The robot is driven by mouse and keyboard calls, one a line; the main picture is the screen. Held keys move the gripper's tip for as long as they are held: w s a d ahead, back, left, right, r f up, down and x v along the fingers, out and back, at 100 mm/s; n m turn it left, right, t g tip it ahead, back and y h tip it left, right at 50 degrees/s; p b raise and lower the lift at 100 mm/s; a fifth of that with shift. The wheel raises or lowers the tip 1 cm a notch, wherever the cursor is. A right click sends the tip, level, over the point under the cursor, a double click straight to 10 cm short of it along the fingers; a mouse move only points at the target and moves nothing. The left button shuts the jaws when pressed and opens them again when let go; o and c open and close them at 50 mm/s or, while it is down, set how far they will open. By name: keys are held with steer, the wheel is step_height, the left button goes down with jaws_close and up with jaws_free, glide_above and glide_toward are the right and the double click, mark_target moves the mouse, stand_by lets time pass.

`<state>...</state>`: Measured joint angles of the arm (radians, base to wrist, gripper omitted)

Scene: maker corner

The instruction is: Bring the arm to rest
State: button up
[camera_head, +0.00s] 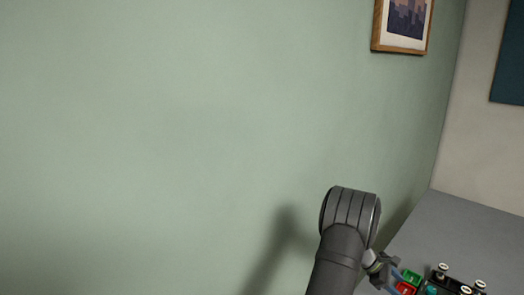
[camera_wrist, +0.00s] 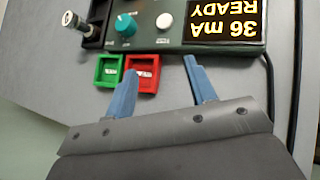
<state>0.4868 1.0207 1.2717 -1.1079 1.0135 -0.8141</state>
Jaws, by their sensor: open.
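My gripper (camera_wrist: 161,67) shows in the wrist view with its two blue fingers spread apart and nothing between them. It is open. The fingertips point toward a device and two small square trays on the grey table; the left fingertip overlaps the edge of the red tray in the picture, and I cannot tell if they touch. In the head view my arm rises at the bottom right in front of the green wall, and my gripper (camera_head: 383,272) is partly hidden behind the arm, near the trays.
A green tray (camera_wrist: 98,70) and a red tray (camera_wrist: 142,59) sit side by side before the dark device (camera_wrist: 150,43), whose display (camera_wrist: 228,20) reads "36 mA READY" upside down. A cable (camera_wrist: 268,82) runs right. The grey table (camera_head: 455,227) is bare behind; a framed picture (camera_head: 402,46) hangs above.

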mark_target(426, 290)
steer(key=d+f+m+y, duration=0.1)
steer(key=m, duration=0.1)
steer(key=d+m+y, duration=0.1)
steer(key=shift+s+d+f+m+t+y, duration=0.2)
steer(key=shift+s+f+m+t+y, duration=0.1)
steer(key=shift+s+f+m, duration=0.1)
steer(key=d+m, duration=0.1)
steer(key=d+m+t+y, duration=0.1)
steer(key=shift+f+m, duration=0.25)
steer(key=shift+m, duration=0.05)
steer(key=d+m, duration=0.1)
steer(key=d+m+t+y, duration=0.1)
steer(key=m, duration=0.1)
steer(key=shift+w+d+r+t+y, duration=0.15)
steer(key=shift+w+d+t+y, duration=0.15)
steer(key=shift+w+d, duration=0.1)
steer(key=d+m, duration=0.1)
steer(key=d+m+t, duration=0.1)
steer(key=m, duration=0.1)
steer(key=d+r+m+t, duration=0.1)
steer(key=d, duration=0.1)
steer(key=shift+w+r+m+y, duration=0.1)
steer(key=shift+w+m+y, duration=0.15)
steer(key=shift+m+y, duration=0.05)
stand_by(2.0)
